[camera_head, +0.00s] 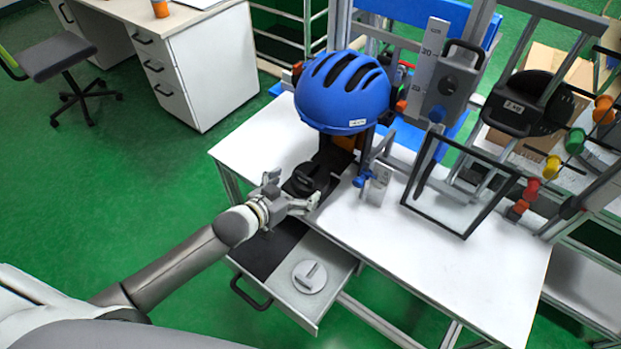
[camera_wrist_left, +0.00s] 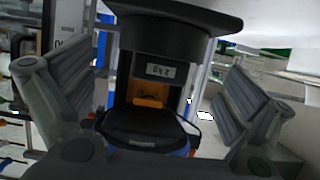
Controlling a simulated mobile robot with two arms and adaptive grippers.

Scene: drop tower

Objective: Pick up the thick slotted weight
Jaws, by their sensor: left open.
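A black weight (camera_head: 305,178), which looks like the thick slotted weight, is on the dark strip at the table's front edge. My left gripper (camera_head: 288,191) is open beside it, its fingers spread at the weight's near side. In the left wrist view a black body with a wide rim and a small label (camera_wrist_left: 160,70) is between the spread fingers (camera_wrist_left: 150,100); I cannot tell whether they touch it. A light grey disc with a raised bar (camera_head: 310,277) lies in the open drawer (camera_head: 340,268). My right gripper is not in view.
A blue helmet (camera_head: 343,92) is on a stand behind the black weight. A black frame (camera_head: 462,185) and a small grey block with a blue knob (camera_head: 378,186) are to the right. The white table's left part is clear.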

